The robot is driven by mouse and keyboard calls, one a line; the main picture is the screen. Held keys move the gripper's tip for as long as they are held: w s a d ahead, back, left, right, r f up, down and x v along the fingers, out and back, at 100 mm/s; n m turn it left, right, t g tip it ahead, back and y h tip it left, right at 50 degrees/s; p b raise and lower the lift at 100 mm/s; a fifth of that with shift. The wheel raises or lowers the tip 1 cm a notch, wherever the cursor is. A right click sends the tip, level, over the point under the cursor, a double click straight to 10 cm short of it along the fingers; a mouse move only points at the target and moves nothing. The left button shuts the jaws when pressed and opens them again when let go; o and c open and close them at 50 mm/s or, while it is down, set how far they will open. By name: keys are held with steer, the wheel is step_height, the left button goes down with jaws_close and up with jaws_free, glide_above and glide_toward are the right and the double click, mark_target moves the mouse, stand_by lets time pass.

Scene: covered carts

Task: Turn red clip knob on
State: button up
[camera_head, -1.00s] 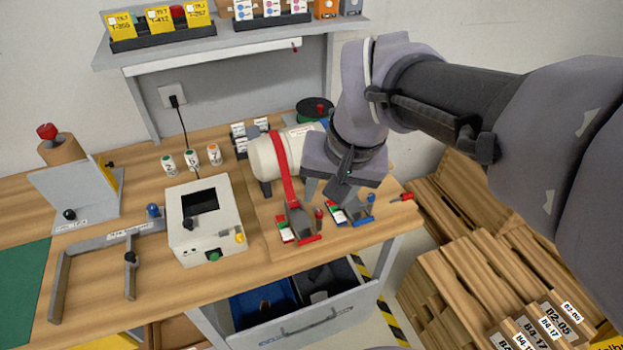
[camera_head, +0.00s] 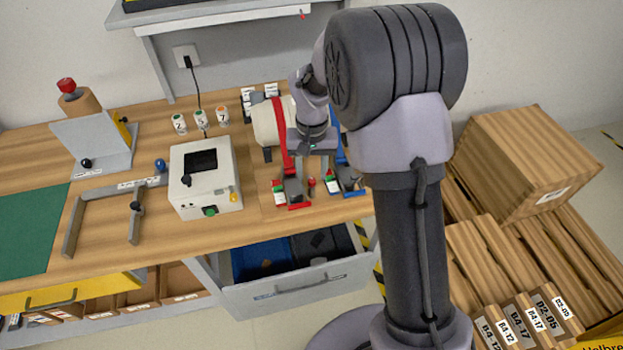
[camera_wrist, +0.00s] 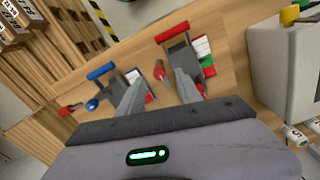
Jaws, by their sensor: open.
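The red clip (camera_head: 294,190) sits on the bench at the end of the red strap (camera_head: 279,135) over a white cylinder. It has a grey body, a red front bar and a green, white and red label; it also shows in the wrist view (camera_wrist: 180,52). Its red knob (camera_head: 311,182) stands at its right side in the head view. In the wrist view the red knob (camera_wrist: 159,68) appears between and just beyond the fingertips. My gripper (camera_wrist: 157,88) is open and empty, above the clips; in the head view my gripper (camera_head: 315,163) is partly hidden by its wrist.
A blue clip (camera_head: 347,182) with a blue knob (camera_wrist: 92,104) stands close beside the red one. A white box (camera_head: 205,185) with a dark screen is on the left. A drawer (camera_head: 300,285) stands open below the bench edge. Wooden boxes (camera_head: 530,160) are at right.

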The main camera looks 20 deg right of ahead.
step_height(320, 180, down, 2)
steer(key=shift+f, duration=0.1)
jaws_close()
